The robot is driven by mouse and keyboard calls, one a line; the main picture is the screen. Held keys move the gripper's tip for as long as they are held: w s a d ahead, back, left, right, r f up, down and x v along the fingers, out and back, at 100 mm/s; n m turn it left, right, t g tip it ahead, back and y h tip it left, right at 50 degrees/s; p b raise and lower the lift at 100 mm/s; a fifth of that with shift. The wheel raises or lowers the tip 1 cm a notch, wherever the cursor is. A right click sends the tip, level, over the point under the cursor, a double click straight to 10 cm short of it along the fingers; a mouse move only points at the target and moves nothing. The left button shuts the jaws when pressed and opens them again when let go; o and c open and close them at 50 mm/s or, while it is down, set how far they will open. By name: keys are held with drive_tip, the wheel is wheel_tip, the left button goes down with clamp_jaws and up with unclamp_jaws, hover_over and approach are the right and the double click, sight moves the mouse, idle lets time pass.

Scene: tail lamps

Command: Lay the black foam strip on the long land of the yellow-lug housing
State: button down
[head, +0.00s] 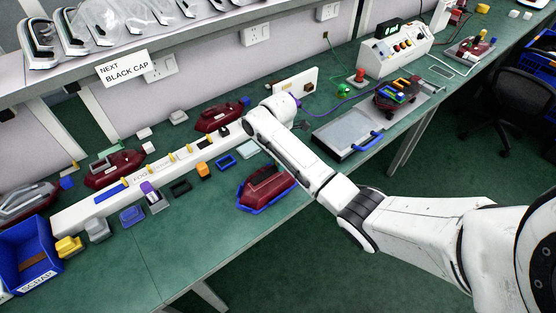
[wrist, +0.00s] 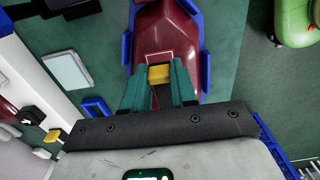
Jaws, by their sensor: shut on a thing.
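A maroon housing (head: 286,184) sits in a blue cradle at the bench's front edge, partly behind my forearm; its maroon body (wrist: 172,22) fills the top middle of the wrist view. My gripper (wrist: 158,82) has its teal fingers closed around a small yellow block (wrist: 159,74), over the near end of this housing. I cannot tell whether the block touches the housing. In the head view my gripper is hidden behind my arm.
A long white rail (head: 73,215) with several yellow tabs runs behind the housing. Small blue, black and orange parts lie between. Other maroon housings (head: 114,167) stand further back. A grey plate (head: 348,130) with a blue handle lies to the right. A blue bin (head: 32,273) stands at left.

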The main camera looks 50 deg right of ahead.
drive_tip(key=shift+f, duration=0.25)
drive_tip(key=shift+f+b, duration=0.4)
drive_tip(key=shift+f, duration=0.1)
drive_tip(key=c, duration=0.8)
unclamp_jaws()
drive_tip(key=shift+r, duration=0.15)
wheel_tip(320, 180, up, 10)
drive_tip(key=shift+r, duration=0.25)
